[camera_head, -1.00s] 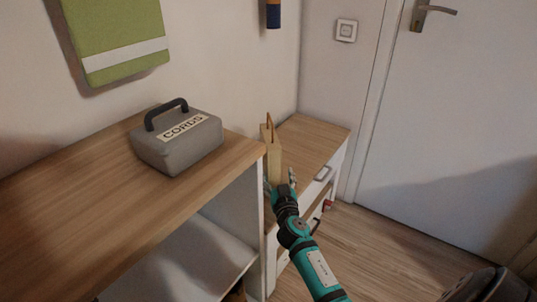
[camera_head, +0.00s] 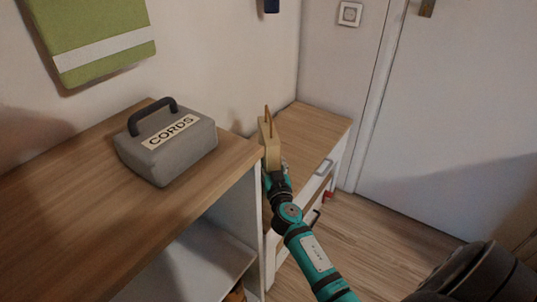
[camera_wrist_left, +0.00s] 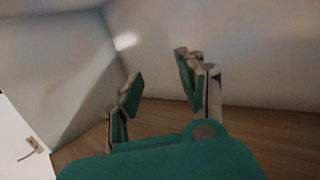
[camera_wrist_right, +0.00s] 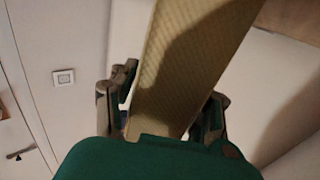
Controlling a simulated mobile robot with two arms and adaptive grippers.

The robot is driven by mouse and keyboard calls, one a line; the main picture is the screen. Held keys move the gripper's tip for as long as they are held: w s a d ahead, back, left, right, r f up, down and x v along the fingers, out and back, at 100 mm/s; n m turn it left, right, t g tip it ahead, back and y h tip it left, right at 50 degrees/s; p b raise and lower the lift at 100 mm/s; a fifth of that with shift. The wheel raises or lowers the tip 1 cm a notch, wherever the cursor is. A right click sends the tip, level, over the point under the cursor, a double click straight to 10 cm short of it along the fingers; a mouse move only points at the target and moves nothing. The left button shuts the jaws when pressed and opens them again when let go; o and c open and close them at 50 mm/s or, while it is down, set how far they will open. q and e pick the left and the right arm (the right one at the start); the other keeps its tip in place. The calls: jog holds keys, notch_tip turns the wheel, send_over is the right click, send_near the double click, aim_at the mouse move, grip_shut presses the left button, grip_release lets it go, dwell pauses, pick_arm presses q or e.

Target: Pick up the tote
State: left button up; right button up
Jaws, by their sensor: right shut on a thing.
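The tote (camera_head: 269,150) is a narrow tan, woven-looking bag with a thin upright handle, seen nearly edge-on beside the end of the wooden-topped shelf. My right gripper (camera_head: 276,178) is at its near side, shut on it. In the right wrist view the tote (camera_wrist_right: 195,60) runs between the fingers of my right gripper (camera_wrist_right: 168,100). Whether its base touches the cabinet behind is hidden. My left gripper (camera_wrist_left: 158,78) is open and empty in the left wrist view, and is outside the head view.
A grey box labelled CORDS (camera_head: 168,150) stands on the shelf top (camera_head: 75,210). A lower white cabinet with a wooden top (camera_head: 315,130) is behind the tote. A door (camera_head: 450,110) is at the right, with clear wooden floor (camera_head: 375,235) before it. A green hanging (camera_head: 95,45) is on the wall.

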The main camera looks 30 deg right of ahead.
jog(key=c, duration=0.4)
jog(key=shift+r, duration=0.15)
